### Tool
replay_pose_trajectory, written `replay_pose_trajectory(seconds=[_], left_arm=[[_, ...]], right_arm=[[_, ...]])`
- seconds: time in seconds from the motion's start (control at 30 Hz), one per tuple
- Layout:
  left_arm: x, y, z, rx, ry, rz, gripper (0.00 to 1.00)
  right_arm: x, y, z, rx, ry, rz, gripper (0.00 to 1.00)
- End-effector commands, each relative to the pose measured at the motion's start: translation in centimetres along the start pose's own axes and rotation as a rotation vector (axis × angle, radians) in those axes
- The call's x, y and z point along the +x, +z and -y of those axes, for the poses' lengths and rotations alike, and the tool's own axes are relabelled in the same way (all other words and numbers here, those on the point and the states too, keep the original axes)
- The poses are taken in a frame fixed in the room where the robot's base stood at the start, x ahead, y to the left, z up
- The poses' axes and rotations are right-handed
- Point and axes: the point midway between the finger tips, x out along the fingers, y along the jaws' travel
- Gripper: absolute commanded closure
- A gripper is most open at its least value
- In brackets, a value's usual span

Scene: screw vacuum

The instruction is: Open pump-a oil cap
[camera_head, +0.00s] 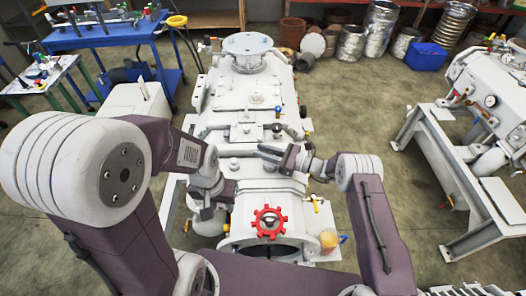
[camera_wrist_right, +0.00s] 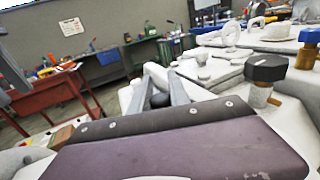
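The white pump (camera_head: 245,95) fills the middle of the head view. My right gripper (camera_head: 268,153) is above its upper surface, fingers pointing left. In the right wrist view its two grey fingers (camera_wrist_right: 165,88) stand apart, with a dark round knob (camera_wrist_right: 160,100) visible between them; contact cannot be told. A black hexagonal cap (camera_wrist_right: 266,68) on a brass stem stands to the right of the fingers, apart from them. I cannot tell which part is the oil cap. My left gripper (camera_head: 212,206) hangs at the pump's left side; its fingers are not clear.
A red handwheel (camera_head: 269,222) is on the pump's near end. A blue-topped brass valve (camera_wrist_right: 308,45) stands near the black cap. A second machine on a frame (camera_head: 475,185) stands right. Blue (camera_head: 115,35) and green (camera_head: 40,85) benches stand left.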

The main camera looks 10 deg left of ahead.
Motion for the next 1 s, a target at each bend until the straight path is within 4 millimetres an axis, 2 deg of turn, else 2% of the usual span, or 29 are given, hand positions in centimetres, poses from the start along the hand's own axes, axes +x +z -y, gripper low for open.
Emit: replay_pose_trajectory(seconds=[0.37, 1.0], left_arm=[[0.8, 0.1, 0.0, 0.000, 0.000, 0.000, 0.64], [5.1, 0.5, 0.1, 0.000, 0.000, 0.000, 0.64]], right_arm=[[-0.1, 0.1, -0.2, -0.063, -0.001, 0.026, 1.00], [-0.9, 1.8, -2.0, -0.466, 0.000, 0.193, 1.00]])
